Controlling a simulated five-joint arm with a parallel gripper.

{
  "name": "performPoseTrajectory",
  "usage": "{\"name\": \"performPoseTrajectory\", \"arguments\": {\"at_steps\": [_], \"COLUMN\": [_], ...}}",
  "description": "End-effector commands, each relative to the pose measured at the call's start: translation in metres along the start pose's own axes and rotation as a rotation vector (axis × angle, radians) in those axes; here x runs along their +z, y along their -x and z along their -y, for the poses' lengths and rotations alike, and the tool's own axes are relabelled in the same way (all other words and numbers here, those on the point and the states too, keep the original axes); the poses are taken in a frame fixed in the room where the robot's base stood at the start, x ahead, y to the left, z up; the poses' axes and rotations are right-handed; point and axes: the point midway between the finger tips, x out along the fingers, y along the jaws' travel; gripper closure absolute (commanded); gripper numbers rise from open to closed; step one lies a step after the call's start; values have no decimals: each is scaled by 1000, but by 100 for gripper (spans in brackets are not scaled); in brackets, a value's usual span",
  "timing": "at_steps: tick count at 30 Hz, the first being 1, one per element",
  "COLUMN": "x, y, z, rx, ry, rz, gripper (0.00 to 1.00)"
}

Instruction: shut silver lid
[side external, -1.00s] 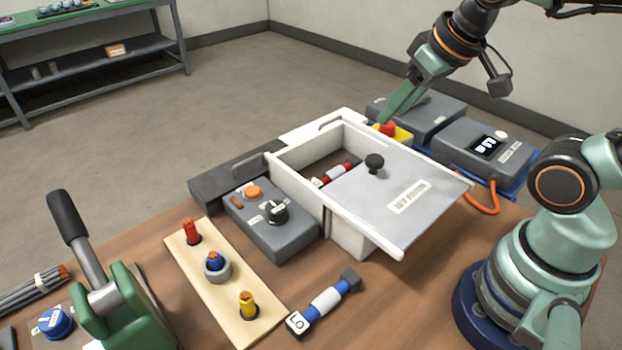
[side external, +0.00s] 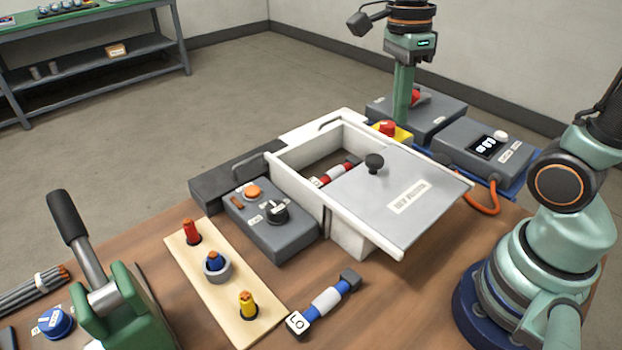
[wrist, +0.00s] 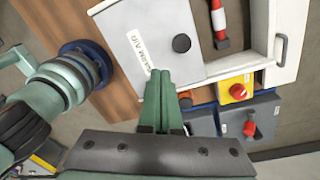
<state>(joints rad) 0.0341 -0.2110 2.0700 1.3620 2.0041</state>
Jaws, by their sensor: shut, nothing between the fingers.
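The silver lid (side external: 385,195) is a flat grey plate with a black knob (side external: 374,162) and a label. It sits in the rails of a white box (side external: 350,240), covering the near right part and overhanging that end. The far left part of the box is open. A red and white cylinder (side external: 335,174) lies inside. My gripper (side external: 402,116) points straight down beyond the box, behind the yellow block, apart from the knob. In the wrist view the lid (wrist: 165,25) and knob (wrist: 181,43) lie past my shut, empty fingers (wrist: 160,75).
A yellow block with a red button (side external: 393,133) stands against the box's far side. Grey units with a red switch (side external: 425,110) and a display (side external: 484,145) stand behind it. A grey control box (side external: 270,225), a wooden peg board (side external: 222,285) and a blue cylinder (side external: 328,300) are in front.

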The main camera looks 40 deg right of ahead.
Motion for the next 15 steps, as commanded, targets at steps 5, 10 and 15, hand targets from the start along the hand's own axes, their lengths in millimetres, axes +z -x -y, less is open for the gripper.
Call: {"name": "performPoseTrajectory", "arguments": {"at_steps": [5,10,15], "x": [-1,-1,-2], "y": [-2,-3,-3], "z": [4,6,7], "rx": [97,151,170], "ry": [-411,-735,-914], "rz": [-70,-151,-203], "gripper": [100,100,100]}}
